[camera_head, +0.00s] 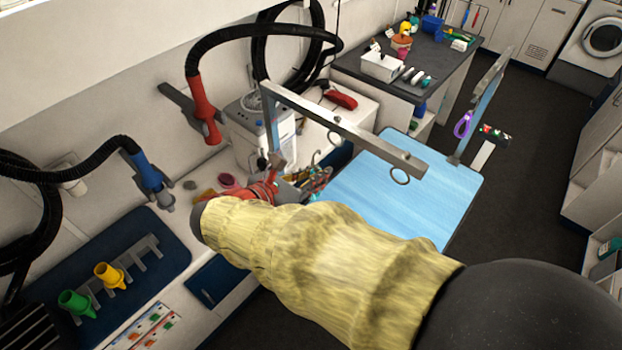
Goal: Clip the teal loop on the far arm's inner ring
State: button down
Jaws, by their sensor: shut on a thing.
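My gripper (298,180) is at the middle left, mostly behind my yellow-sleeved arm. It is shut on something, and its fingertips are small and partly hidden. A thin teal piece (316,157) shows just beyond the fingers and looks like the teal loop. The far arm (492,75) stands at the table's right corner. A purple loop (463,125) hangs by it. I cannot make out the far arm's inner ring.
The blue table top (385,195) is bare. A dark counter (405,70) with bottles and a white box stands behind. A red-nozzled hose (203,105) and a blue-nozzled hose (148,172) hang at left. Open dark floor (530,190) lies to the right.

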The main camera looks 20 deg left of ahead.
jog(key=r+b+x, duration=0.1)
jog(key=b+x, duration=0.1)
jog(key=x, duration=0.4)
jog(key=shift+w+d, duration=0.15)
jog(key=shift+w, duration=0.3)
dwell(0.4)
jog(key=c, duration=1.7)
grip_release()
jog(key=shift+s, duration=0.1)
jog(key=shift+p+v, duration=2)
jog(key=shift+v, duration=1.4)
jog(key=shift+r, duration=0.1)
